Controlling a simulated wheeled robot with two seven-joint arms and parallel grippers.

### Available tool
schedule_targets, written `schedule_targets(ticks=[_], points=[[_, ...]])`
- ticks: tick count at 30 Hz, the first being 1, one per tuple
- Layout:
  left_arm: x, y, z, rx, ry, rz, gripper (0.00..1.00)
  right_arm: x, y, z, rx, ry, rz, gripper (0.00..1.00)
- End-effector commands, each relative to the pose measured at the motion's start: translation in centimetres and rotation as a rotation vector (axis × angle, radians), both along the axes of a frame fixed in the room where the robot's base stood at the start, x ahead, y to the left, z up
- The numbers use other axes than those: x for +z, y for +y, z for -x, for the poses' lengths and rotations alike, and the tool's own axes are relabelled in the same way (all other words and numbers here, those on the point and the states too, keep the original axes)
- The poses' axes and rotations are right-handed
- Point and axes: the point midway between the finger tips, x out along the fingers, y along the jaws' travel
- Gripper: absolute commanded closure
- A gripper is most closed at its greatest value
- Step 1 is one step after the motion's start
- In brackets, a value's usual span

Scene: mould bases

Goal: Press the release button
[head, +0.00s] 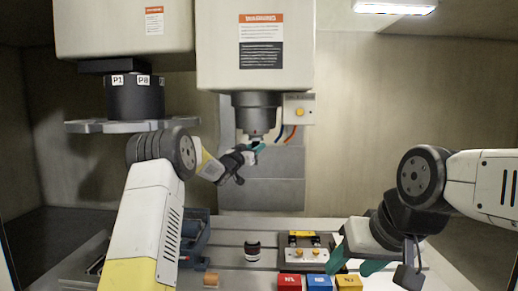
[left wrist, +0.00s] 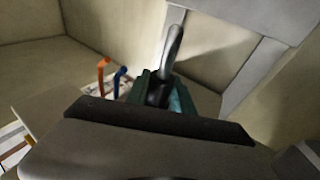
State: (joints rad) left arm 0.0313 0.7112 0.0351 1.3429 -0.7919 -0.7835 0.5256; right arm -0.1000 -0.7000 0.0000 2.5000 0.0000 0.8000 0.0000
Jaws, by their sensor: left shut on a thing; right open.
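The release button is a yellow button (head: 299,112) on a small pale box (head: 309,103) at the right of the spindle (head: 256,110). My left gripper (head: 257,148) is just under the spindle nose, left of and below the button. It is shut on a dark tool, mostly hidden by the fingers; the left wrist view shows the dark tool (left wrist: 173,52) between the green fingers. Whether the tool is seated in the spindle I cannot tell. My right gripper (head: 354,262) is open and empty, low at the right, well below the button box.
Orange and blue hoses (head: 289,134) hang below the button box. On the machine table are a black and white cylinder (head: 252,250), a fixture with yellow knobs (head: 299,252), red, blue and yellow blocks (head: 320,283), and a blue vise (head: 195,235). A tool carousel (head: 135,97) stands at the left.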

Motion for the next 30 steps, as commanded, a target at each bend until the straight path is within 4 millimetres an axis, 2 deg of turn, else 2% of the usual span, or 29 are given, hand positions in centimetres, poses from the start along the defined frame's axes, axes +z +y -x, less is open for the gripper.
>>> schedule_targets(ticks=[1,9,30], points=[[-0.06,0.02,0.0,0.0,0.001,0.0,1.0,0.0,0.0,0.0,0.0,0.0,0.0,0.49],[-0.07,0.02,0.0,0.0,0.001,0.0,1.0,0.0,0.0,0.0,0.0,0.0,0.0,1.0],[-0.09,0.03,0.0,0.0,0.002,-0.001,1.0,0.0,0.0,0.0,0.0,0.0,0.0,1.0]])
